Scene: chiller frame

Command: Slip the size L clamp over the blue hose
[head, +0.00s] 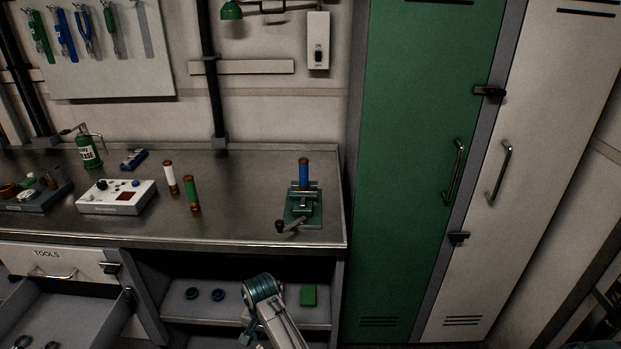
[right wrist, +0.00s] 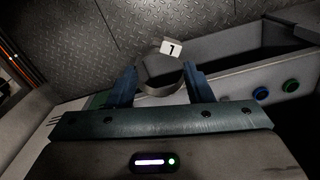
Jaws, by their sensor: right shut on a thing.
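The blue hose (head: 304,173) stands upright in a green vise (head: 303,208) at the right end of the bench. My right gripper (right wrist: 159,72) is shut on a dark ring-shaped clamp (right wrist: 158,88). A white tag on the clamp bears a mark that looks like an upside-down L. In the head view my right arm is low, in front of the shelf under the bench, well below the hose. Its fingers and the clamp are not clear there. My left gripper is not in view.
A white hose (head: 170,178) and a green hose (head: 191,194) stand on the bench, with a white control box (head: 117,197) to their left. An open drawer (head: 75,315) juts out at lower left. Tall lockers (head: 425,130) stand right of the bench.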

